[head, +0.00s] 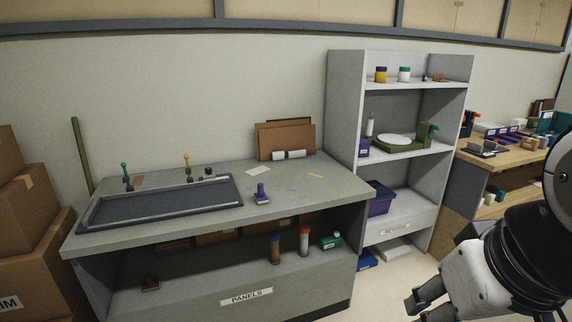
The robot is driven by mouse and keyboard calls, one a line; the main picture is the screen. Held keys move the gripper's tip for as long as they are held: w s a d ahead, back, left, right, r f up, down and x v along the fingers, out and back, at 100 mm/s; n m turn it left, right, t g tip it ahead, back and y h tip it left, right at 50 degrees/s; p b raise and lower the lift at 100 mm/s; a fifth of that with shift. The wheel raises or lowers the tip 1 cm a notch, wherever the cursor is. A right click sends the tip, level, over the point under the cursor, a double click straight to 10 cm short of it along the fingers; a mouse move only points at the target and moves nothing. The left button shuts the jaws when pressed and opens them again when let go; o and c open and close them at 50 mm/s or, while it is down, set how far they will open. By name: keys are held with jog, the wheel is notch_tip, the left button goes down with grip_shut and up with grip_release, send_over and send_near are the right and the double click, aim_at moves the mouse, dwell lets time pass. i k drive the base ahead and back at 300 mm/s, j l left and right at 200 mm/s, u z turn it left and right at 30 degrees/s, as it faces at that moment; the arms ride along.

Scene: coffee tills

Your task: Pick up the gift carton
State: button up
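I cannot pick out a gift carton for certain; no box has a readable gift label. A small green-and-white box (331,241) sits on the lower shelf of the grey bench, at its right end. Other boxes are the brown cardboard boxes (32,244) stacked at the left edge and a small purple box (364,148) on the shelf unit. My gripper (418,309) is at the lower right, in front of the shelf unit and apart from these boxes. Its dark fingers look spread with nothing between them; the bottom edge of the picture cuts off part of it.
The grey bench (313,191) holds a dark tray (160,204), a purple stamp-like item (261,195) and upright brown boards (267,140). The grey shelf unit (345,125) holds jars, a scale and a purple bin (379,197). A wooden table (503,159) with small goods stands right.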

aim_at(363, 145)
jog(key=i+l+z, duration=0.15)
jog(key=i+z, duration=0.7)
jog(key=i+j+z, duration=0.2)
jog(key=i+z, duration=0.2)
jog(key=i, duration=0.2)
jog(key=i+l, duration=0.15)
jog(key=i, duration=0.6)
jog(key=i+u, duration=0.3)
jog(key=u, duration=0.15)
jog(key=i+l+u, duration=0.15)
jog(key=i+u, duration=0.15)
jog(key=u, duration=0.15)
jog(key=i+l+u, duration=0.25)
jog(key=u, duration=0.25)
jog(key=i+l+u, duration=0.3)
jog(key=u, duration=0.15)
